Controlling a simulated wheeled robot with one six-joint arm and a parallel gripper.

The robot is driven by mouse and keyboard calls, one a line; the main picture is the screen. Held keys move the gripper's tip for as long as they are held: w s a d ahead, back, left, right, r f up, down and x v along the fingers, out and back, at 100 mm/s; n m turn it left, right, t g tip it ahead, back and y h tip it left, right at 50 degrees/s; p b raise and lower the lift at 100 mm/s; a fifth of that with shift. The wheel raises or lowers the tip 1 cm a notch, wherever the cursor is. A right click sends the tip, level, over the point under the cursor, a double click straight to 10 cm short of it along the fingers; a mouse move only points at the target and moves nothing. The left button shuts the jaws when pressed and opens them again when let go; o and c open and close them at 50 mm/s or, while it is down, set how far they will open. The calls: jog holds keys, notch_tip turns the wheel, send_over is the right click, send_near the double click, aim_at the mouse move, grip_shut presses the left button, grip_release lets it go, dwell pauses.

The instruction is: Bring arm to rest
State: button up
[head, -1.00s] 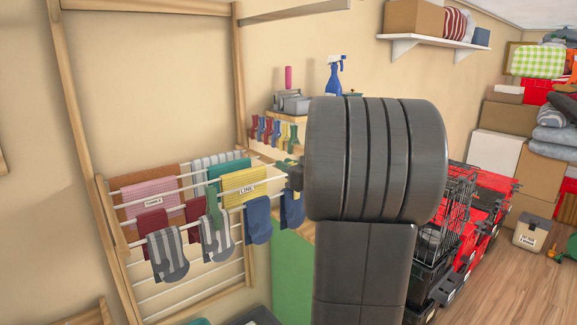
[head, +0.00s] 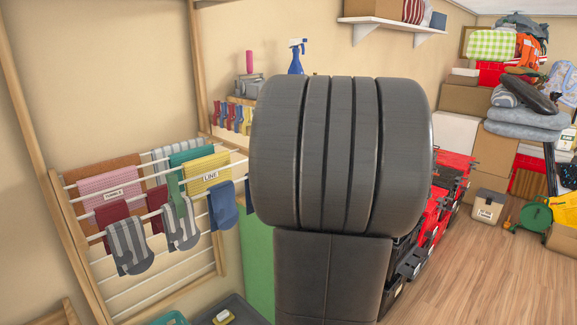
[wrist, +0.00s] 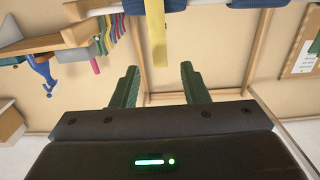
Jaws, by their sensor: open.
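My gripper (wrist: 160,88) shows in the wrist view with its two green fingers spread apart and nothing between them. It is hidden in the head view, where my dark arm fills the middle. Beyond the fingers, the wrist view shows the beige wall, wooden rails and a hanging yellow cloth (wrist: 160,42).
Colored clips (head: 240,116) hang beside the rack under a blue spray bottle (head: 297,57). A wall shelf (head: 392,23) is above. Red totes (head: 455,168) stand right of my arm. Boxes and folded cloths are piled at the far right. The wooden floor (head: 450,275) is open at lower right.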

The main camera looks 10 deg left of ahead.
jog(key=v, duration=0.6)
jog(key=shift+s+d+b, duration=0.2)
jog(key=shift+d+b, duration=0.05)
jog(key=shift+b, duration=0.05)
jog(key=shift+w+a, duration=0.1)
jog(key=shift+a, duration=0.05)
jog(key=p+x, duration=0.2)
jog(key=x, duration=1.1)
jog(key=shift+w+a, duration=0.25)
jog(key=shift+a, duration=0.05)
jog(key=shift+s+d+r, duration=0.1)
jog(key=shift+r, duration=0.1)
jog(key=shift+s+d+f+b, duration=0.2)
jog(key=shift+d+f+b, duration=0.1)
jog(key=shift+f, duration=0.05)
jog(key=b+v, duration=0.2)
jog(key=v, duration=1.1)
jog(key=p+x, duration=0.1)
jog(key=x, duration=0.3)
jog(key=p+x, duration=0.1)
jog(key=x, duration=0.4)
jog(key=p+x, duration=0.1)
jog(key=x, duration=0.4)
jog(key=shift+a+r, duration=0.1)
jog(key=shift+r, duration=0.3)
notch_tip(320, 180, up, 10)
jog(key=p, duration=0.5)
jog(key=shift+p, duration=0.3)
